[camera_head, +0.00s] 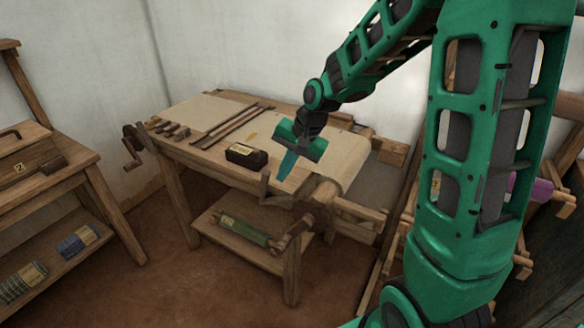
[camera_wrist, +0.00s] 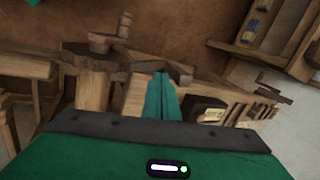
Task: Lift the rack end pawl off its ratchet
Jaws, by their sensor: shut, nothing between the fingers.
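My gripper (camera_head: 287,166) is shut and empty, its teal fingers pointing down over the near right corner of the wooden bench. In the wrist view the closed fingers (camera_wrist: 160,82) reach toward a dark wooden bar (camera_wrist: 180,72), which looks like the pawl. In the head view a bent wooden bar (camera_head: 266,188) stands just below and left of the fingertips. A round brown wooden part (camera_head: 322,192), perhaps the ratchet, is to the right at the bench end. I cannot tell whether the fingers touch the bar or how the pawl's tooth sits.
The bench holds a dark labelled box (camera_head: 246,156), pale cloth (camera_head: 340,160) and long sticks (camera_head: 240,122). A crank (camera_head: 132,148) is at its far left end. A green roll (camera_head: 243,230) lies on the lower shelf. Another table (camera_head: 50,165) stands at left, with open floor between.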

